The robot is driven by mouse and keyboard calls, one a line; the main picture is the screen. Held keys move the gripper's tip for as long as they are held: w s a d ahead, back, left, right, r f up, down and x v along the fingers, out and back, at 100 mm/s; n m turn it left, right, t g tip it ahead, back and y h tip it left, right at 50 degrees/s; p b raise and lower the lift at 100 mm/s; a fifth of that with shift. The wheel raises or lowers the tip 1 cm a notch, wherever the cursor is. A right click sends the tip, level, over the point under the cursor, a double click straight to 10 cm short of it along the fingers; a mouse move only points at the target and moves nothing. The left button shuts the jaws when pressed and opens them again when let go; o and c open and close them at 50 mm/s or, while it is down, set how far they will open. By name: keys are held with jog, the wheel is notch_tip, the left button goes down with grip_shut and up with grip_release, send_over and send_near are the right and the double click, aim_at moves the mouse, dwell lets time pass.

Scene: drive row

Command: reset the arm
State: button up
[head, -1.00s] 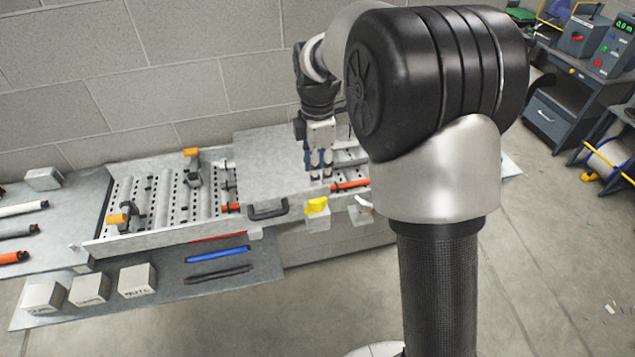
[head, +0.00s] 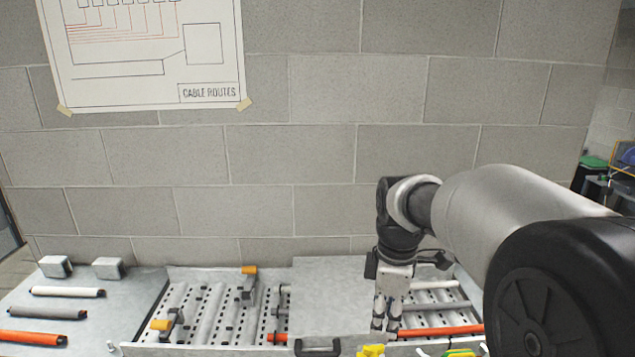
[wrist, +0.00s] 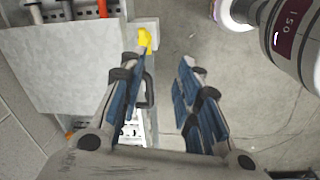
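A yellow-topped block (wrist: 145,40) is beyond the left fingertip, and a dark handle (wrist: 149,92) is partly hidden behind the left finger.
Roller trays with orange-topped clamps (head: 248,283) lie left of the plate. White, grey and orange rods (head: 30,338) lie on the left table. An orange rod (head: 440,330) lies right of my gripper. A block wall with a cable poster (head: 150,50) stands behind.

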jog(key=s+f+m+t+b, duration=0.1)
jog(key=s+f+m+b, duration=0.3)
jog(key=s, duration=0.4)
jog(key=s+f+m+t+b, duration=0.1)
jog(key=s+f+m+b, duration=0.3)
jog(key=s, duration=0.4)
jog(key=s+f+m+t+b, duration=0.1)
jog(key=s+f+m+b, duration=0.3)
jog(key=s, duration=0.4)
jog(key=m+b, duration=0.1)
jog(key=m, duration=0.1)
jog(key=shift+s+f+m+t, duration=0.15)
jog(key=shift+f+m+t, duration=0.15)
jog(key=shift+m+t, duration=0.1)
jog(key=shift+o, duration=0.3)
